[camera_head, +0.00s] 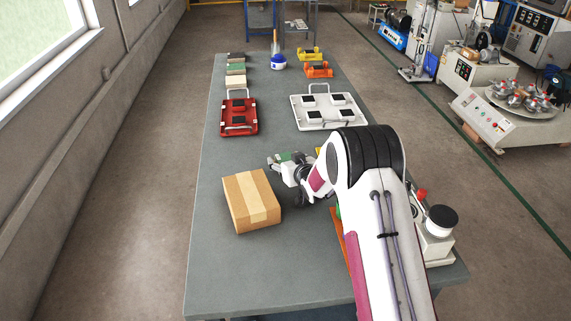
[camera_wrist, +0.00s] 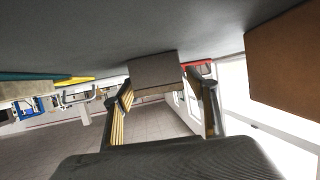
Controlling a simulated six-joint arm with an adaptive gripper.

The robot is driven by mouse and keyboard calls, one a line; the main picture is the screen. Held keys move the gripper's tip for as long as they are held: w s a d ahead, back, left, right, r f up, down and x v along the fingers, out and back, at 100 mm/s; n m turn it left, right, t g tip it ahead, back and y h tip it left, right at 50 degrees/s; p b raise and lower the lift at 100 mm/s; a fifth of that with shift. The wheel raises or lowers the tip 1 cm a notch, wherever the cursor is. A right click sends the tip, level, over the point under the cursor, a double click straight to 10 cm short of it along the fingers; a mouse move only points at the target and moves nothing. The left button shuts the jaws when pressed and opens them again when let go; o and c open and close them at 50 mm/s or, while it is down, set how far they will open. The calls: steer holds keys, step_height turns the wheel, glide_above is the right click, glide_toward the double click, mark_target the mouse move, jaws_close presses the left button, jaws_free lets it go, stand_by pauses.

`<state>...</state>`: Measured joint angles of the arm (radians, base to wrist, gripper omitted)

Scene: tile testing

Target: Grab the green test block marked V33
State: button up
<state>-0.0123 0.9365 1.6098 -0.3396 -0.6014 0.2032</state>
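My gripper (camera_head: 290,169) is low over the middle of the table in the head view, pointing left. A small block with a green top (camera_head: 284,157) shows at its fingers, partly covered by them. In the wrist view a grey-brown block face (camera_wrist: 154,70) lies between the two fingertips of my gripper (camera_wrist: 159,82), close to both. I cannot tell whether the fingers press on it or whether it is off the table. No V33 marking is readable.
A cardboard box (camera_head: 251,200) stands just left of my gripper on the grey table (camera_head: 225,270). A red tray (camera_head: 238,128) and a white tray (camera_head: 308,122) lie beyond.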

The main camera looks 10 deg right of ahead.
mark_target(285, 158)
steer(key=c, duration=1.1)
steer(key=shift+r, duration=0.1)
steer(key=shift+r, duration=5)
